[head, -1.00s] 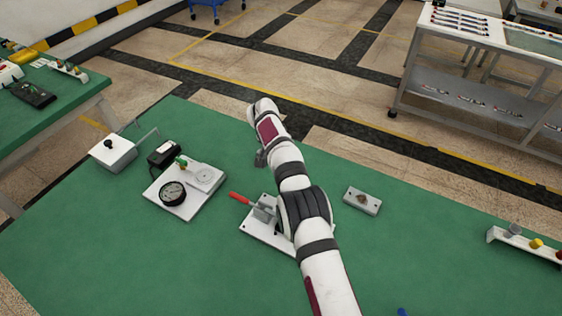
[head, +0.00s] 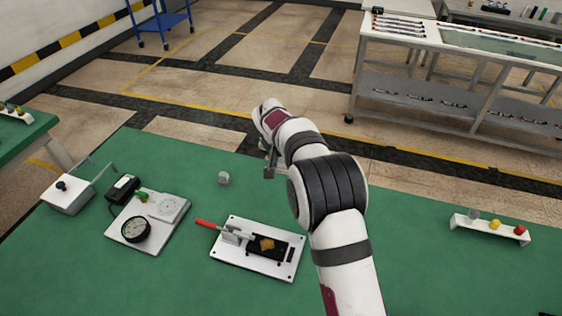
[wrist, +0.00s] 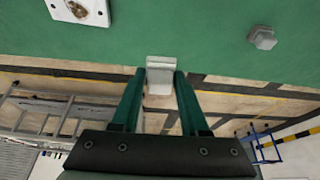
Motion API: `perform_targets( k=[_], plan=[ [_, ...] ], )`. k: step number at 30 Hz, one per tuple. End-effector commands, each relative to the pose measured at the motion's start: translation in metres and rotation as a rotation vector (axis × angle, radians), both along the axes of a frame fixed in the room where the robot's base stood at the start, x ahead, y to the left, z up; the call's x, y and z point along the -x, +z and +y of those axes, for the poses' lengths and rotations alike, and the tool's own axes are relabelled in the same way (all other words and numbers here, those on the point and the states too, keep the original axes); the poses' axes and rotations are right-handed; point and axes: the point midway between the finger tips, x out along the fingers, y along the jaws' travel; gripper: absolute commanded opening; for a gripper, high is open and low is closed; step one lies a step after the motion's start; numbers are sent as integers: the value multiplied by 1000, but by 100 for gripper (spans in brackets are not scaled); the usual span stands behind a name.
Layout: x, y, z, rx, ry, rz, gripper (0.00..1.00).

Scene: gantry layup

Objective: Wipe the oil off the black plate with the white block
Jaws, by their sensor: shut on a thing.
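The black plate (head: 284,247) lies on a white base (head: 228,257) under a clamp with a red handle (head: 205,223). An amber-brown oil patch (head: 266,244) sits on it. My gripper (wrist: 160,84) is shut on the white block (wrist: 160,63), which shows between the green fingertips in the wrist view. In the head view my gripper (head: 269,172) is beyond the black plate, near the bench's far edge and apart from the plate. The block cannot be made out clearly there.
A grey hexagonal piece (head: 223,178) stands on the green bench; it also shows in the wrist view (wrist: 262,38). A pale plate with a brown spot (wrist: 80,11) shows there too.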

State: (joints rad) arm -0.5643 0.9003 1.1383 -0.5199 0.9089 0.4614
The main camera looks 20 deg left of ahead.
Motion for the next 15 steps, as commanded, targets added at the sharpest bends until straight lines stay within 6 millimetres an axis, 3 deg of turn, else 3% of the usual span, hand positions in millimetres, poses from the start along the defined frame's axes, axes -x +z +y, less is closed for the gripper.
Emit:
perform_targets(
  k=[3,8,15],
  plan=[
    [0,0,0,0,0,0,0],
    [17,-2,3,3,-69,1,0],
    [102,-5,0,5,-470,-1,0]
  ],
)
